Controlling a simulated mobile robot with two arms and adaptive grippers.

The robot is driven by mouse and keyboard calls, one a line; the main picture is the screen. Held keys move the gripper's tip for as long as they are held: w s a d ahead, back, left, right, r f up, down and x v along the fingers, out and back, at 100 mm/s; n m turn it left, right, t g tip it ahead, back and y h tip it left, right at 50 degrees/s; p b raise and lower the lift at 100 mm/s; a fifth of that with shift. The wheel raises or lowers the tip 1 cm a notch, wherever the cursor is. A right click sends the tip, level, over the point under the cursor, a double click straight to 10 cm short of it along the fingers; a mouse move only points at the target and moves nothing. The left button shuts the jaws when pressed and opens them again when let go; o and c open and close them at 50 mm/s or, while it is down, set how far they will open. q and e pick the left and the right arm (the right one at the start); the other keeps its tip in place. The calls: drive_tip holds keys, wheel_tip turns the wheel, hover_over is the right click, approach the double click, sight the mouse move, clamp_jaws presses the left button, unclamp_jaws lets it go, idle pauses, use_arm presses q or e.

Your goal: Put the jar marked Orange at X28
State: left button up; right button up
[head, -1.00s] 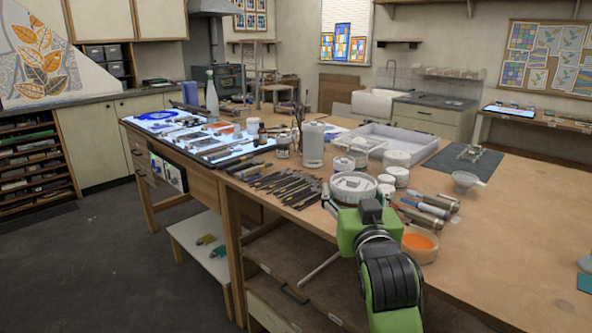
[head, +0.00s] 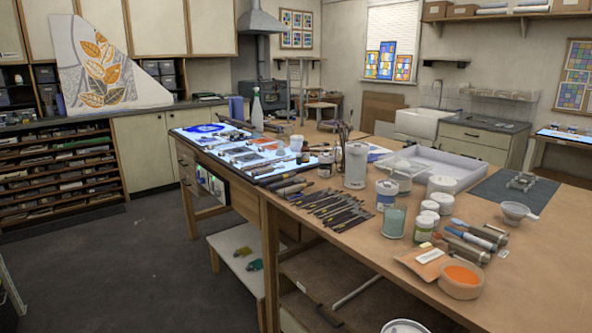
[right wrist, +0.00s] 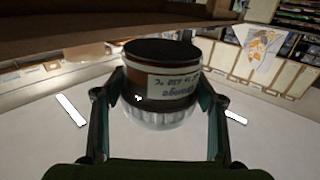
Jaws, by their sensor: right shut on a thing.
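The jar marked Orange (right wrist: 161,82) is between the two fingers of my right gripper (right wrist: 160,100) in the right wrist view. It has a dark band at one end, a pale label with upside-down writing that seems to read Orange, and a ribbed whitish lid at the other end. My right gripper is shut on it. A white round lid (head: 403,327) is cut off at the bottom edge of the head view, in front of the bench; it is probably this jar's. My left gripper is not in view. No X28 mark is legible.
The wooden bench (head: 400,268) holds several jars, a row of dark tools (head: 332,208), an orange bowl (head: 461,281), a funnel (head: 516,212) and a white tray (head: 452,164). A light table (head: 214,129) is at the far left.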

drive_tip(key=shift+s+a+f, duration=0.1)
drive_tip(key=shift+s+f, duration=0.05)
drive_tip(key=shift+s, duration=0.7)
drive_tip(key=s+f, duration=0.3)
drive_tip(key=s, duration=0.5)
drive_tip(key=shift+a+y, duration=0.1)
drive_tip(key=shift+y, duration=0.3)
